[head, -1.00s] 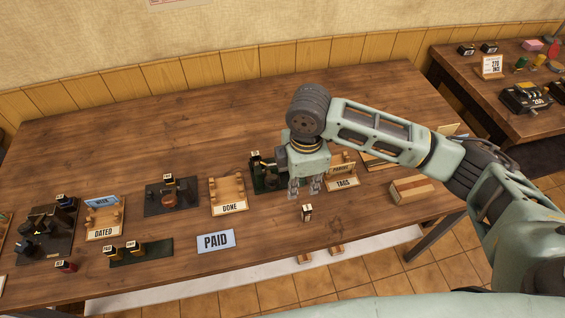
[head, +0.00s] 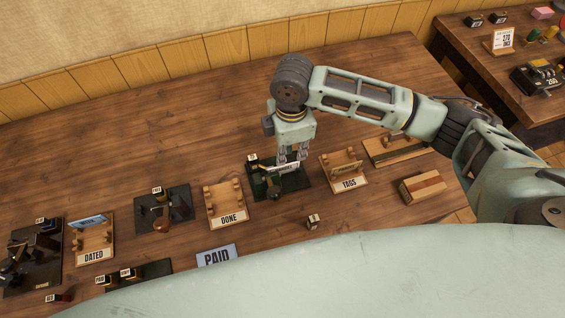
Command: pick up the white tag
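My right gripper (head: 292,157) hangs with its fingers down over the dark green press (head: 268,183) in the middle of the table. Its two fingers are apart. A small white lettered tag (head: 286,167) shows at the press, just below the fingertips. Its lettering is too small to read fully, and the fingers and the press hide part of it. I cannot tell whether the fingers touch it. The wooden TAGS rack (head: 350,184) stands to the right of the press. My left gripper is not in view.
The DONE rack (head: 229,219) stands left of the press. A pale blue PAID sign (head: 216,256) and a small dark stamp (head: 313,222) lie nearer. A striped wooden block (head: 423,187) is at the right. The table behind the press is clear. My own body covers the lower edge.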

